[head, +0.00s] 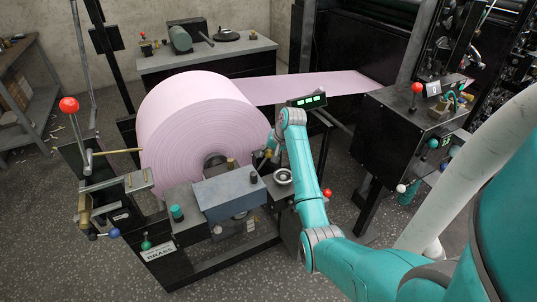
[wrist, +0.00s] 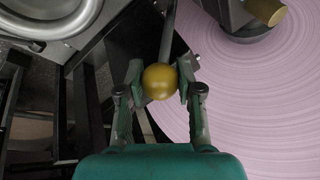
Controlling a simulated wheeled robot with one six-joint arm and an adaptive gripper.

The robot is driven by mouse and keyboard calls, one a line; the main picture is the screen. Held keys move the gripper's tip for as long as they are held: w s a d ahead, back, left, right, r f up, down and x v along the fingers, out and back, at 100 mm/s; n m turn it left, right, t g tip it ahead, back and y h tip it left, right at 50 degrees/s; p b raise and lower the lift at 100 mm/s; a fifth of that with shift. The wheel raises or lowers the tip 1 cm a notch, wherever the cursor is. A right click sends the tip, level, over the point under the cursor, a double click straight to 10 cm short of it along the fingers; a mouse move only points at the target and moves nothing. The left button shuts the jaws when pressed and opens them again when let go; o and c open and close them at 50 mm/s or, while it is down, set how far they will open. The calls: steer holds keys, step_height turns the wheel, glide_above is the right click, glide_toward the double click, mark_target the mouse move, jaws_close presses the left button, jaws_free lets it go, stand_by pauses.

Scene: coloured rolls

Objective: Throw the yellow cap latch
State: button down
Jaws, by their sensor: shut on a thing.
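The yellow ball knob (wrist: 160,82) of a latch lever sits between the two green fingers of my gripper (wrist: 159,84) in the wrist view. The fingers are shut on it from both sides. A grey rod (wrist: 167,38) runs from the knob away towards the top of the picture. In the head view my gripper (head: 270,146) is at the right front side of the big pink roll, and the knob (head: 268,153) shows only as a small yellow spot there. The latch's base is hard to make out.
The pink roll (head: 195,115) fills the stand, its web running right to a dark machine. A brass end piece (wrist: 266,11) sits at the roll's core, close to my gripper.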

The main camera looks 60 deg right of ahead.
steer(key=shift+s+d+f, duration=0.1)
steer(key=shift+s+d, duration=0.05)
steer(key=shift+s, duration=0.05)
steer(key=c, duration=0.7)
jaws_free()
steer(key=shift+c, duration=0.2)
steer(key=shift+s+r, duration=0.15)
steer(key=shift+r, duration=0.45)
steer(key=v, duration=1)
steer(key=shift+s+r, duration=0.15)
steer(key=shift+r, duration=0.2)
